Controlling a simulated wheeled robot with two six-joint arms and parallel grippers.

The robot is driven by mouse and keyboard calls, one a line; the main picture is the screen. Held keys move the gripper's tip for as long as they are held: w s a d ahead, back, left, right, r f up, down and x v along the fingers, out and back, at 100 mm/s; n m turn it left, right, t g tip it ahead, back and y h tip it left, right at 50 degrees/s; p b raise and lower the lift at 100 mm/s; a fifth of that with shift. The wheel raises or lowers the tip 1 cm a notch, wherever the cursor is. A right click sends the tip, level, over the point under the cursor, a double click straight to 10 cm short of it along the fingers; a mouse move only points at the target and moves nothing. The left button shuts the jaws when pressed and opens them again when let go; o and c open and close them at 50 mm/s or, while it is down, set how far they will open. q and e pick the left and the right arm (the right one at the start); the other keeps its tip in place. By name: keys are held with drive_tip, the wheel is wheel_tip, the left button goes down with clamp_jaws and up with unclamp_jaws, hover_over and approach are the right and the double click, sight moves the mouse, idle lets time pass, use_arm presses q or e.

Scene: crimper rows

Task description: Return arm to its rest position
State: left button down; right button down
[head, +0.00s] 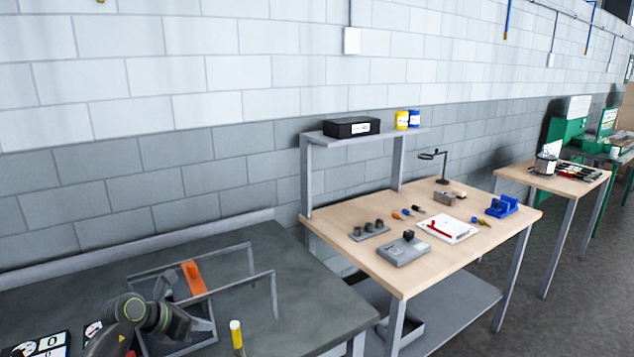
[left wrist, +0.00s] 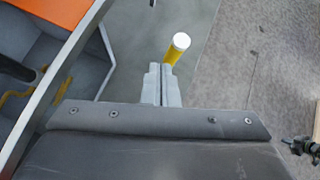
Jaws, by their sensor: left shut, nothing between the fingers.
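My left arm comes in at the lower left of the head view, with its dark grey and green wrist joints over the grey table. In the left wrist view my left gripper (left wrist: 163,86) has its two grey fingers together, with nothing between them. Just past the fingertips in that view is a yellow stick with a white top (left wrist: 175,48). The same yellow stick (head: 237,338) shows upright in the head view, to the right of my arm. I cannot tell how far the fingertips are from it. My right gripper is not seen.
A thin metal frame (head: 273,292) stands on the grey table (head: 310,300) close to my arm, around an orange piece (head: 193,278) and a grey bin. Printed cards (head: 40,345) lie at the left. A wooden bench (head: 345,244) with tools stands to the right.

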use_arm(q)
drive_tip(key=s+d+r+n+t+h, duration=0.3)
drive_tip(key=s+r+n+t, duration=0.2)
drive_tip(key=r+n+t, duration=0.4)
drive_tip(key=s+a+f+n+t+y, duration=0.1)
drive_tip(key=s+a+n+t+y, duration=0.1)
drive_tip(key=s+a+n+y, duration=0.6)
drive_tip(key=s+a+f+n+t+y, duration=0.1)
drive_tip(key=a+n+t+y, duration=0.15)
drive_tip(key=n+y, duration=0.65)
drive_tip(key=s+a+f+n+g, duration=0.3)
drive_tip(key=s+f+n+g, duration=0.65)
drive_tip(key=s+n, duration=0.35)
drive_tip(key=s+d+f+n+g+h, duration=0.2)
drive_tip(key=s+d+f+g+h, duration=0.15)
drive_tip(key=s, duration=0.45)
drive_tip(key=s+d+f+n+g+h, duration=0.2)
drive_tip(key=s+d+f+g, duration=0.15)
drive_tip(key=s, duration=0.45)
wheel_tip(320, 180, down, 27)
drive_tip(key=s+a+g+b, duration=0.1)
drive_tip(key=g+b, duration=0.1)
drive_tip(key=b, duration=0.1)
drive_tip(key=s+d+f+b, duration=0.1)
drive_tip(key=s+f+b, duration=0.1)
drive_tip(key=s+f, duration=1.3)
wheel_tip(320, 180, down, 4)
drive_tip(key=shift+g+h, duration=0.4)
drive_tip(key=shift+h, duration=0.05)
